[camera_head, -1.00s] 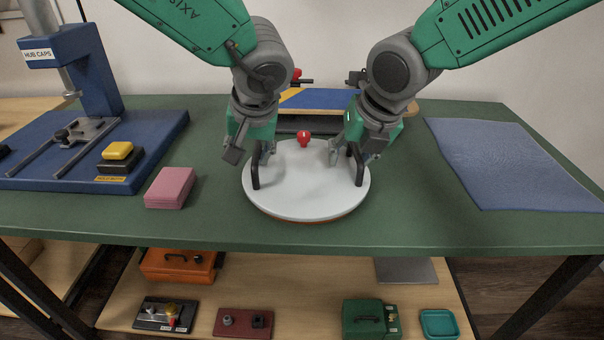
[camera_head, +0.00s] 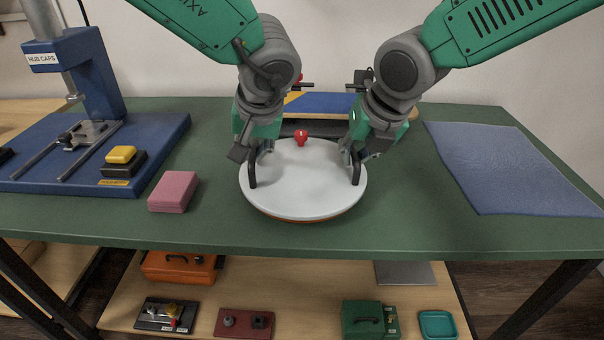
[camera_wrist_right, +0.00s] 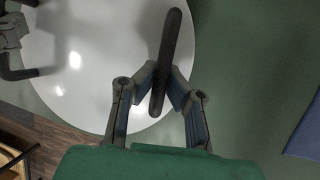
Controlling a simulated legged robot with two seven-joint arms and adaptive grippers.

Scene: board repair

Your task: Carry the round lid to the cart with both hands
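The round lid (camera_head: 303,195) is a white disc with a brown lower edge, a red knob (camera_head: 301,138) at its far side and two black upright handles. It lies level at the middle of the green table; whether it touches the table cannot be told. My left gripper (camera_head: 254,152) is at the left handle (camera_head: 252,173), its fingers apparently shut on it. My right gripper (camera_head: 352,152) is shut on the right handle (camera_head: 355,172). The right wrist view shows its fingers (camera_wrist_right: 164,76) on both sides of the handle (camera_wrist_right: 172,40). No cart is clearly identifiable.
A blue press (camera_head: 90,145) and a pink block (camera_head: 173,191) stand left on the green table (camera_head: 410,215). A blue mat (camera_head: 505,165) lies right. Behind the lid is a wood-edged blue and yellow surface (camera_head: 325,103). Boxes, including an orange case (camera_head: 178,267), sit on the lower shelf.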

